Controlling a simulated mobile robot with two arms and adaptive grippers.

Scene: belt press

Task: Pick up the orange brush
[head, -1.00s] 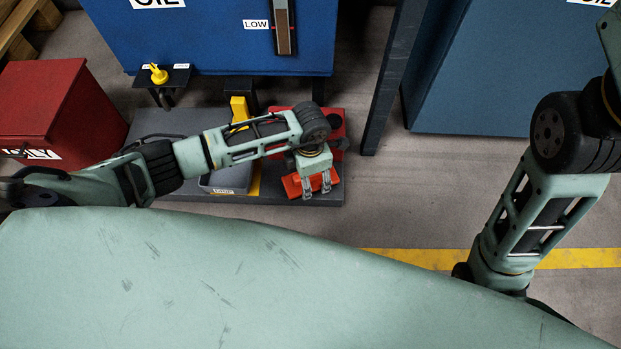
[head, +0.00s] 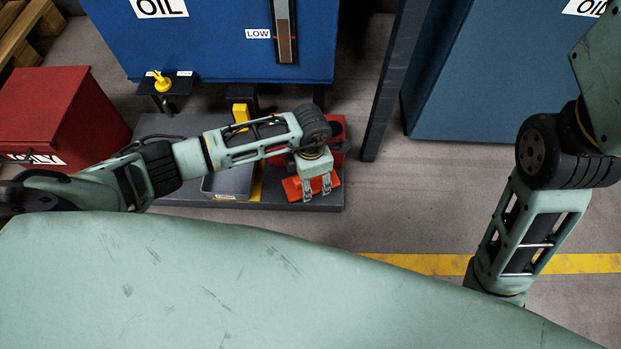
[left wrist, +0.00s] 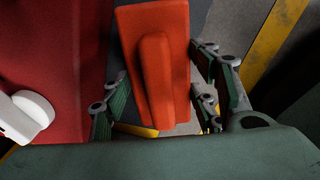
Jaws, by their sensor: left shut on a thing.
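The orange brush (head: 293,189) is at the front right part of a dark grey platform, partly hidden by my left gripper (head: 318,190). My left gripper points down and is shut on the brush. In the left wrist view, the brush (left wrist: 177,65) shows its flat orange body and raised handle between the fingers (left wrist: 158,105). I cannot tell whether the brush touches the platform. My right arm comes in at the right, but its gripper is out of sight.
A red container (head: 334,133) stands close behind the brush; it also shows in the left wrist view (left wrist: 45,60). A grey tray (head: 228,184) is to the left on the platform (head: 320,202). A dark post (head: 388,90) stands behind, right. Floor (head: 420,200) at right is clear.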

